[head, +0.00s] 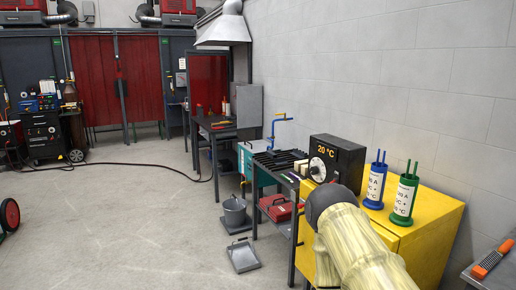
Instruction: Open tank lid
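A teal box-like unit (245,160) with a white label stands by the wall in the head view. It may be the tank, but I cannot tell for sure. A dark slatted top (280,160) lies just right of it, and a blue pipe with a yellow handle (274,128) rises behind. My arm, in a pale cover with a dark joint, fills the lower right foreground and hides part of the bench and yellow cabinet. My gripper cannot be made out.
A cable crosses open floor at left.

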